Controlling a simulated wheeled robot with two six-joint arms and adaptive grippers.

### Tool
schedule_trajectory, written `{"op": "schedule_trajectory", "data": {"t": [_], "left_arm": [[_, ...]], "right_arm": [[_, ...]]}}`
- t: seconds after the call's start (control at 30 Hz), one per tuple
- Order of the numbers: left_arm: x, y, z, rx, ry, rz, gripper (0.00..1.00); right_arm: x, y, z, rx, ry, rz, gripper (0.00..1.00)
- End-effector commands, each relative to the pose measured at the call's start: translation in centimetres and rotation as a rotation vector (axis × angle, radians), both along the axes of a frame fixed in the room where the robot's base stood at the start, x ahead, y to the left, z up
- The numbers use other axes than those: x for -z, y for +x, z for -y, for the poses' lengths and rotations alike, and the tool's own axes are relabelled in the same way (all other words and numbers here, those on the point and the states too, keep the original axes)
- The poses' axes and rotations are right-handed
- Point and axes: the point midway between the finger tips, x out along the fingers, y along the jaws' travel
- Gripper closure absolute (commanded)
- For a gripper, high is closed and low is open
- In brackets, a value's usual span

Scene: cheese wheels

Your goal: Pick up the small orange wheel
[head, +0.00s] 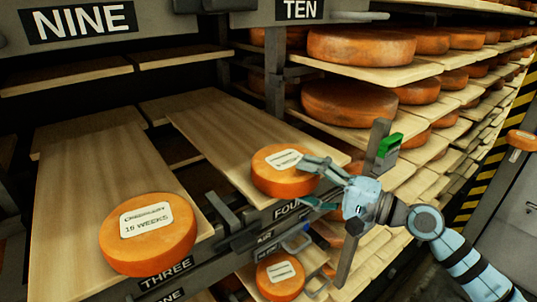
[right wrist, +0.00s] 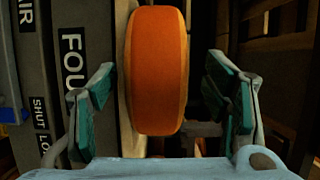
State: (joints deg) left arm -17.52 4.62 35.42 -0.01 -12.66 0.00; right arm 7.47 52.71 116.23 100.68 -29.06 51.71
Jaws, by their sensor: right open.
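A small orange cheese wheel (head: 272,183) with a white label lies at the front end of the wooden board above the FOUR sign. My right gripper (head: 305,182) reaches it from the right in the head view, with its fingers at the wheel's near right side. In the right wrist view the wheel (right wrist: 157,75) stands between the two open fingers (right wrist: 160,100), with a gap on each side. Similar orange wheels lie on the THREE board (head: 135,252), labelled 15 WEEKS, and on a lower board (head: 281,288). My left gripper is not in view.
A grey post with a green block (head: 389,145) stands just behind my right gripper. Racks of larger wheels (head: 360,47) fill the back right. Grey latches (head: 240,235) sit between the boards. The THREE board's rear (head: 95,165) is bare.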

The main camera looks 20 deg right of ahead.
Motion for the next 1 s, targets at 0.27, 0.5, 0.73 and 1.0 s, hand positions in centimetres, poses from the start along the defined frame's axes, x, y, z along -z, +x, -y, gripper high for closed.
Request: {"op": "schedule_trajectory", "data": {"t": [0.27,0.5,0.73,1.0], "left_arm": [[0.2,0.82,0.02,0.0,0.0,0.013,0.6],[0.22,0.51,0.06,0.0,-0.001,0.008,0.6],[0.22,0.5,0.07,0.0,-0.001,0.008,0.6],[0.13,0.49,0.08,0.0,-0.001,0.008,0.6]], "right_arm": [[0.29,0.17,-0.29,-0.005,0.001,-0.001,0.47],[0.28,0.18,-0.3,-0.006,0.001,-0.001,0.85],[0.09,0.14,-0.22,-0.003,0.002,0.004,1.0],[-0.16,0.11,-0.12,-0.002,0.0,0.004,1.0]]}}
